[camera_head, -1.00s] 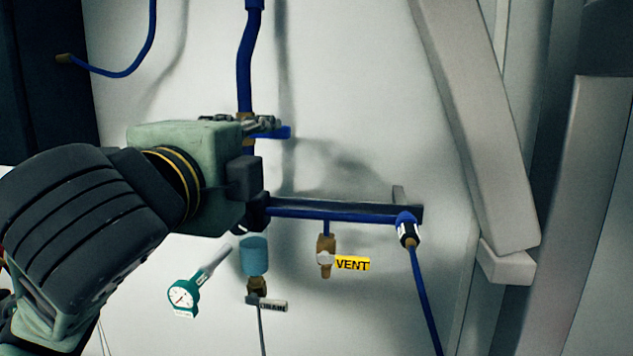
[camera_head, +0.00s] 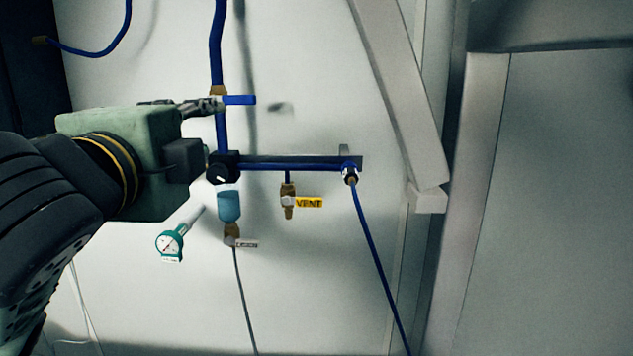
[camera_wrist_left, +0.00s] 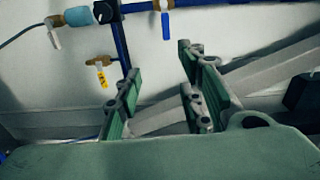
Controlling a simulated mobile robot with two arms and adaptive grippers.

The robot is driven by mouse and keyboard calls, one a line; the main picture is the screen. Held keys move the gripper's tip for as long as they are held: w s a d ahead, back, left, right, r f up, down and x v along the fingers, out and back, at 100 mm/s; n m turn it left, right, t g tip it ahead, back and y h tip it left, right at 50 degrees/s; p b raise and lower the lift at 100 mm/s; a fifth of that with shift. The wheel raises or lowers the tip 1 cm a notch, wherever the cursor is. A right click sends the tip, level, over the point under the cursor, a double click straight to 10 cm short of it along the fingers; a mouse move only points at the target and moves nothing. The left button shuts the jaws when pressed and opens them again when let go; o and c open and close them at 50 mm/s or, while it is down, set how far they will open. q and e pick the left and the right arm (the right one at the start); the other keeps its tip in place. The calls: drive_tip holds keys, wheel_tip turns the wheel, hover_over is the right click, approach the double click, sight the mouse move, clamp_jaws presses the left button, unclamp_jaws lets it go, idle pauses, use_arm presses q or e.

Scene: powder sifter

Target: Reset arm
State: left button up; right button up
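My left gripper (camera_head: 190,107) has a green body and dark fingers and is left of the blue pipework in the head view. In the left wrist view its green fingers (camera_wrist_left: 160,85) stand well apart with nothing between them. The blue valve handle (camera_head: 240,100) points right from the vertical blue pipe (camera_head: 215,45). In the head view the fingertips overlap the pipe near this handle; I cannot tell the depth between them, but the wrist view shows pipe and handle (camera_wrist_left: 165,24) beyond the fingers. My right gripper is in neither view.
A black knob (camera_head: 222,168), a light-blue bowl (camera_head: 229,206), a round gauge (camera_head: 170,244) and a yellow VENT tag (camera_head: 309,202) are on or by the pipework. A thin blue hose (camera_head: 371,245) hangs right. A grey slanted beam (camera_head: 400,95) stands further right.

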use_arm(q)
wheel_tip(320, 180, down, 36)
drive_tip(key=w+n+g, duration=0.1)
drive_tip(key=n+g, duration=0.6)
drive_tip(key=n, duration=0.1)
drive_tip(key=s+a+f+n+g, duration=0.3)
drive_tip(key=s+f+n+g, duration=0.1)
drive_tip(key=s+f, duration=0.85)
drive_tip(key=s+a+f+n+g, duration=0.2)
drive_tip(key=s+f+n+g, duration=0.15)
drive_tip(key=s+f, duration=0.85)
wheel_tip(320, 180, down, 32)
drive_tip(key=s+f+g+b, duration=0.1)
drive_tip(key=s+b, duration=0.1)
drive_tip(key=b, duration=0.2)
drive_tip(key=s+a+f+g+y+b, duration=0.1)
drive_tip(key=s+a+f+b, duration=0.2)
drive_tip(key=s+f, duration=1.3)
drive_tip(key=shift+f, duration=0.6)
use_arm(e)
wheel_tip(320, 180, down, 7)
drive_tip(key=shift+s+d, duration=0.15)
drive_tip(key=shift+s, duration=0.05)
